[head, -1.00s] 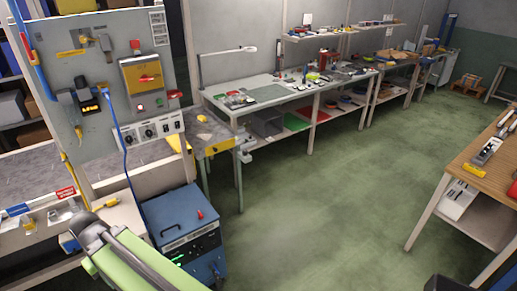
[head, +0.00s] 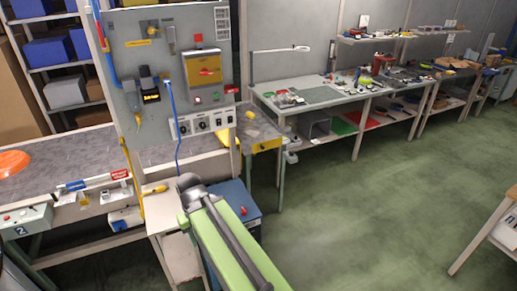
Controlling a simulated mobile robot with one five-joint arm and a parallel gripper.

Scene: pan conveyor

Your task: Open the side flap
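I cannot pick out the side flap with certainty in the head view. A long grey worktop (head: 60,150) runs along the left behind a low front rail. A pale panel (head: 180,258) hangs under a small shelf at its right end, beside my arm; I cannot tell whether it is the flap. My green arm reaches up from the bottom centre, and its dark upper end is in front of the blue cabinet (head: 236,200). My gripper's fingers cannot be seen.
An upright grey tool board (head: 130,60) carries a box with a yellow front (head: 203,70) and a row of dials. An orange rounded object (head: 12,163) lies at far left. A workbench (head: 320,97) lines the back wall. Green floor (head: 370,210) is open at right.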

